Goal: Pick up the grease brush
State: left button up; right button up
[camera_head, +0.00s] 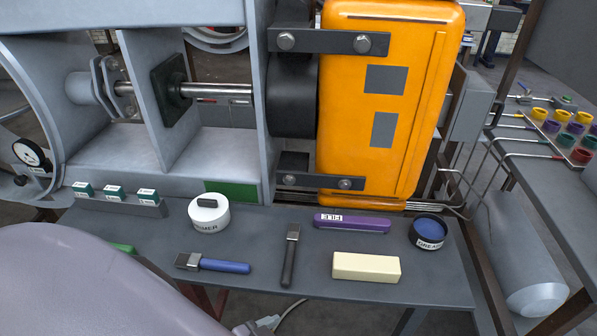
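Two brush-like tools lie on the dark grey bench (330,292). One has a blue handle (224,266) and lies roughly crosswise with its grey head to the left. The other has a black handle (288,268) and points its grey head away from me. I cannot tell from their looks which is the grease brush. Neither of my grippers is in view.
A white primer tin (209,214), a purple tool (352,222), a cream block (366,267) and a rack with small green-and-white boxes (115,198) share the bench. An orange housing (385,100) rises behind. A large smooth grey shape covers the lower left.

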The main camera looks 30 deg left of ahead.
aim_at(292, 238)
jog(key=j+u, duration=0.15)
jog(key=u, duration=0.3)
jog(key=j+u, duration=0.1)
jog(key=u, duration=0.35)
